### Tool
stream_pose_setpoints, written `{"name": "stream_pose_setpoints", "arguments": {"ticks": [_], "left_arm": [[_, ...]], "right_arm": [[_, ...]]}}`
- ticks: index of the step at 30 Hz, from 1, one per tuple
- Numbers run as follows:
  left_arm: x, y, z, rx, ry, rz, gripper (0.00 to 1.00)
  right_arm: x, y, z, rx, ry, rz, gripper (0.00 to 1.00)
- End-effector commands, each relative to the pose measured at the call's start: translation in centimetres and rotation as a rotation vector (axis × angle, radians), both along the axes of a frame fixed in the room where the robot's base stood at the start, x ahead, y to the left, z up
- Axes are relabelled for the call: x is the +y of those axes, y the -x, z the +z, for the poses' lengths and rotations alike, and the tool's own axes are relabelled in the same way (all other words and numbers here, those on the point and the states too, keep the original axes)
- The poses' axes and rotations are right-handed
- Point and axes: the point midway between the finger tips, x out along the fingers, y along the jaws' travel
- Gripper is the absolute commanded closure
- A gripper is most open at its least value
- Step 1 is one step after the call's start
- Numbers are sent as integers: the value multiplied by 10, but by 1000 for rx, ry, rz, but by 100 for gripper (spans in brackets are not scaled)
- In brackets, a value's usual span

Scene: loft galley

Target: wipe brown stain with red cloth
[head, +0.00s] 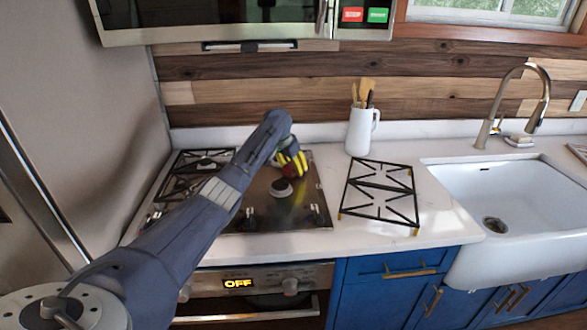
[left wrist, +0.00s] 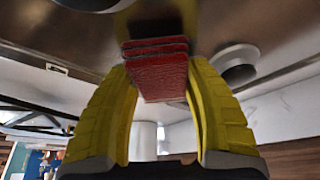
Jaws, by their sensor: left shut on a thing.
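My left gripper (head: 291,168) reaches over the right part of the steel stovetop (head: 262,213), fingers pointing down. Its yellow fingers are shut on the red cloth (left wrist: 158,75), a folded block with several layers in the left wrist view. Little of the cloth shows in the head view, beneath the fingers. The cloth is at or just above the stovetop; I cannot tell if it touches. My right gripper is not in view.
A burner (head: 281,187) stands close in front of the gripper. A black grate (head: 382,190) lies on the counter to the right. A white utensil jug (head: 360,132) stands behind it, and the sink (head: 505,205) is further right. A microwave (head: 220,25) hangs above.

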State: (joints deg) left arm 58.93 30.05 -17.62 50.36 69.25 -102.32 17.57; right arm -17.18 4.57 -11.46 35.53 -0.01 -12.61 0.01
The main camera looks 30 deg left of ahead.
Motion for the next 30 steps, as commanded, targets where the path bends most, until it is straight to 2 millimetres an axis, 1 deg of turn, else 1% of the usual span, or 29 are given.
{"name": "stream_pose_setpoints", "arguments": {"ticks": [6,18,23,30], "left_arm": [[1,-1,20,-2,-1,0,72],[1,0,50,-2,0,1,72],[1,0,54,-1,0,1,72],[0,0,55,-1,0,1,72]], "right_arm": [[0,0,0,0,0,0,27],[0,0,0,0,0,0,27],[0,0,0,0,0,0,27],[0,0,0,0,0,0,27]]}}
